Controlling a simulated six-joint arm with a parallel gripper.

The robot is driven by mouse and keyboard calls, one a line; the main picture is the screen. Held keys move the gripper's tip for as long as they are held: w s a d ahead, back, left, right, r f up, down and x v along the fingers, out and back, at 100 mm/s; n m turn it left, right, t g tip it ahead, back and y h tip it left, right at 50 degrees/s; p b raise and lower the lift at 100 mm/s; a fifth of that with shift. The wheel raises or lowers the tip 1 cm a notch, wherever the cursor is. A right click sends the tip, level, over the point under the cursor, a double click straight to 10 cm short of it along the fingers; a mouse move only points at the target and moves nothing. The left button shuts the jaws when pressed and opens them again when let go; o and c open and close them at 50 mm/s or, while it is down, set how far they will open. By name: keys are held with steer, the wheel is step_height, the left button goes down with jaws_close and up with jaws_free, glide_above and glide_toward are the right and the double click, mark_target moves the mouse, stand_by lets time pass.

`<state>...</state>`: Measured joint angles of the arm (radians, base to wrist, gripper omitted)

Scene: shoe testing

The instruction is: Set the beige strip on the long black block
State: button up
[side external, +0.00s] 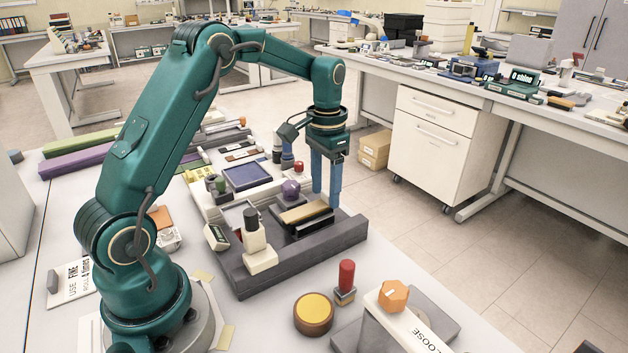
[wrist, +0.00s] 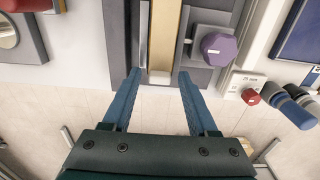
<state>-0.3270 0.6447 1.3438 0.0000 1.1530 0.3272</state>
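The beige strip (side external: 305,212) lies lengthwise in the dark grey tray (side external: 290,263) in the side view. The long black block (side external: 314,223) shows as a dark bar along the strip's near side; I cannot tell whether the strip rests on it or beside it. In the wrist view the strip (wrist: 167,35) runs away from me, its near end between my fingers. My gripper (side external: 327,203) points down at the strip's right end. Its two blue fingers are apart in the wrist view (wrist: 159,76), with a gap on each side of the strip. Contact is not visible.
A purple knob (side external: 291,190) stands close beside the strip, right of it in the wrist view (wrist: 218,48). A cream block with a black top (side external: 257,245) stands at the tray's left. A yellow-topped round tin (side external: 314,313) and a red-handled stamp (side external: 346,280) stand in front.

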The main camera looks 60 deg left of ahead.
steer(key=shift+r, duration=0.1)
steer(key=shift+r, duration=2.5)
steer(key=shift+d, duration=0.1)
steer(key=s+d+r+m+t, duration=0.1)
steer(key=s+d+r+t, duration=0.3)
steer(key=s+d+r, duration=0.5)
steer(key=s+d+f+t, duration=0.1)
steer(key=s+d+f, duration=0.1)
steer(key=s+f, duration=0.3)
steer(key=s, duration=0.4)
steer(key=shift+f+n+t, duration=0.3)
steer(key=shift+f+n, duration=0.1)
